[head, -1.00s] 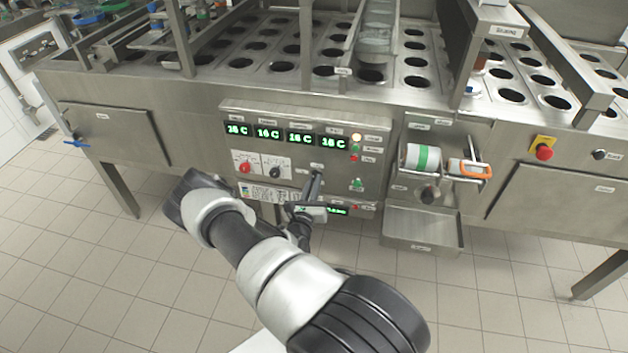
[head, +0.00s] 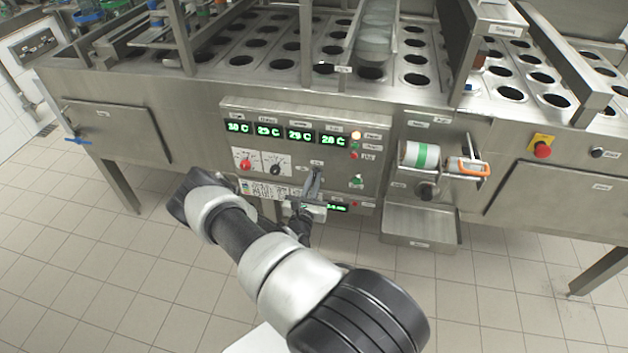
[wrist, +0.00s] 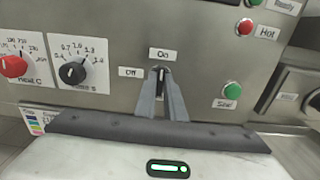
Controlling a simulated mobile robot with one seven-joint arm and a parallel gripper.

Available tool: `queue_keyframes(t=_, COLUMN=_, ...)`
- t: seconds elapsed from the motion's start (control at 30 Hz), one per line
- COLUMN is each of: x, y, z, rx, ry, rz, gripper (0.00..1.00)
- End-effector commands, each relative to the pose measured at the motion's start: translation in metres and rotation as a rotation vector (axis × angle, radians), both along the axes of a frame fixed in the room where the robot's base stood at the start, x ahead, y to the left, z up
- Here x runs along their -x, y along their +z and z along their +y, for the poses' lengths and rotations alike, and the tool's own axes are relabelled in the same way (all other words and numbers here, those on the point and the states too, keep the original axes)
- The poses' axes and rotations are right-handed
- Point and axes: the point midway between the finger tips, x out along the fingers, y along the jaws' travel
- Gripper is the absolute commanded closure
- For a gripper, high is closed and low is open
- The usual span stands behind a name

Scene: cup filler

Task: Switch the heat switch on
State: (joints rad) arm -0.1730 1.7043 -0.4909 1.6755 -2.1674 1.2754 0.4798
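The heat switch (wrist: 161,75) is a small dark knob on the steel control panel, with an "On" label above it and an "Off" label to its left. Its pointer looks upright, towards "On". My gripper (wrist: 161,82) has its two grey fingers around the knob, one on each side, and looks closed on it. In the head view my gripper (head: 314,178) is at the lower middle of the panel (head: 228,108) and hides the switch.
A red knob (wrist: 13,66) and a black dial (wrist: 72,73) sit left of the switch. A green button (wrist: 233,90) is to the right. A film roll (head: 420,156) and an open steel tray (head: 420,239) stick out right of the panel. The tiled floor is clear.

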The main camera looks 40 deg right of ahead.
Motion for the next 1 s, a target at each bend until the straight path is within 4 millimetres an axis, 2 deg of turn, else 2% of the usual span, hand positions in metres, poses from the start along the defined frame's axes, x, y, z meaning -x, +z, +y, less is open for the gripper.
queue_keyframes(t=0.03, x=0.000, y=-0.001, z=0.001, rx=-0.003, ry=0.000, rz=0.000, gripper=0.84)
queue_keyframes(t=0.1, x=0.000, y=-0.001, z=0.001, rx=-0.002, ry=0.000, rz=0.001, gripper=0.72)
queue_keyframes(t=0.4, x=0.000, y=0.000, z=0.001, rx=-0.001, ry=0.000, rz=0.001, gripper=0.72)
queue_keyframes(t=0.53, x=0.006, y=0.000, z=0.008, rx=-0.002, ry=0.000, rz=0.003, gripper=0.72)
queue_keyframes(t=0.67, x=0.020, y=0.001, z=0.025, rx=0.000, ry=0.002, rz=0.004, gripper=0.72)
queue_keyframes(t=1.0, x=0.075, y=0.000, z=0.089, rx=-0.001, ry=0.003, rz=0.005, gripper=0.72)
